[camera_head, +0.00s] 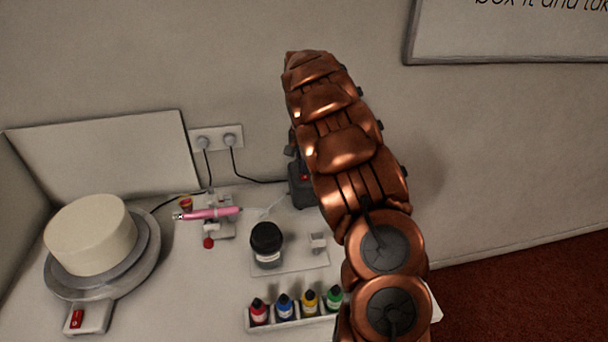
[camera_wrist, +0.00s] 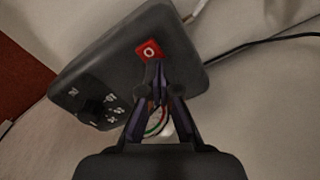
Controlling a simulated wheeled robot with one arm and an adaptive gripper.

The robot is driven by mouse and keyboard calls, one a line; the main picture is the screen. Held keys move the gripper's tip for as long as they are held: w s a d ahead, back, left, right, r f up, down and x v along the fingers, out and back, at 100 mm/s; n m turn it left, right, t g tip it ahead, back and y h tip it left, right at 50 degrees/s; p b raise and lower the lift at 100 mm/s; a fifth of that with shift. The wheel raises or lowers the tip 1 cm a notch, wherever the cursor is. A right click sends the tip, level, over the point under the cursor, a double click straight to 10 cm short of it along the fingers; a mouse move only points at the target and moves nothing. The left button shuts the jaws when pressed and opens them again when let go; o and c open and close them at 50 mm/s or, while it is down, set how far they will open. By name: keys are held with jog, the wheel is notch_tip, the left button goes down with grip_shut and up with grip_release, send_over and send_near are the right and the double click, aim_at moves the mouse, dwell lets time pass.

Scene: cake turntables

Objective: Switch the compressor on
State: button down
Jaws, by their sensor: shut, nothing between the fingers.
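The compressor (camera_wrist: 120,60) is a dark grey box with rounded edges, filling much of the wrist view. A red switch (camera_wrist: 150,50) with a white ring mark sits on its face. A dark knob (camera_wrist: 92,108) with white markings is at its lower left. My gripper (camera_wrist: 158,68) is shut and empty, with its fingertips just below the red switch in the picture; I cannot tell whether they touch it. In the head view, the compressor (camera_head: 300,192) stands near the wall, partly hidden by my copper-coloured arm, which also hides the fingertips.
A cake (camera_head: 90,235) stands on a turntable (camera_head: 135,275) at left, with a red-switched box (camera_head: 88,318) in front. A pink airbrush (camera_head: 212,213) rests on a holder. A dark-lidded jar (camera_head: 267,245) and a rack of colour bottles (camera_head: 290,322) stand nearby. Cables run to a wall socket (camera_head: 216,139).

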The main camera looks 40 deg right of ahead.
jog(key=shift+r+p, duration=1.05)
jog(key=shift+r, duration=2.35)
